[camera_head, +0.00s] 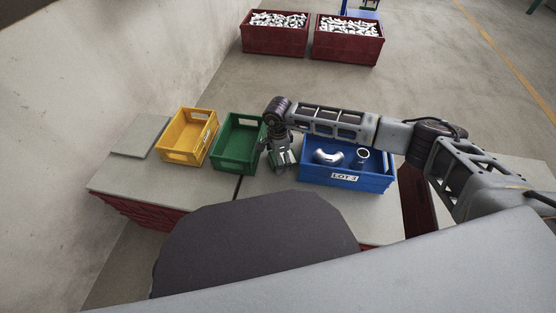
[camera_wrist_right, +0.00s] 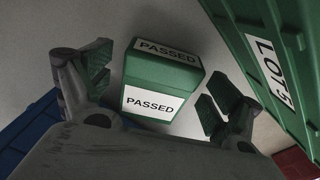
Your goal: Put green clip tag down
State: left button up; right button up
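The green clip tag (camera_wrist_right: 150,95) has white "PASSED" labels on two faces. In the right wrist view it is between the two fingers of my right gripper, with a gap on each side. It appears to be at the grey table surface. My right gripper (camera_head: 283,166) is open, low over the table between the green crate (camera_head: 237,160) and the blue crate (camera_head: 345,180). The tag cannot be made out in the head view, where the gripper covers that spot. My left gripper is not in view.
The green crate's wall, labelled "LOT 5", is close to the gripper in the wrist view (camera_wrist_right: 262,62). The blue crate holds metal castings (camera_head: 328,157). A yellow crate (camera_head: 186,157) stands at the left. Two red bins (camera_head: 275,42) of castings stand beyond the table.

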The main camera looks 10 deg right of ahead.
jog(key=c, duration=1)
jog(key=shift+o, duration=0.2)
jog(key=shift+r, duration=0.1)
jog(key=shift+r+p, duration=0.3)
jog(key=shift+r, duration=0.5)
pick_arm(q)
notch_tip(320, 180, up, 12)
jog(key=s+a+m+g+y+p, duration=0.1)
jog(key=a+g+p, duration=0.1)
jog(key=p, duration=0.3)
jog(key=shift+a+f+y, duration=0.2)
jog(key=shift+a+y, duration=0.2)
pick_arm(e)
notch_tip(320, 180, up, 16)
jog(key=shift+r, duration=0.15)
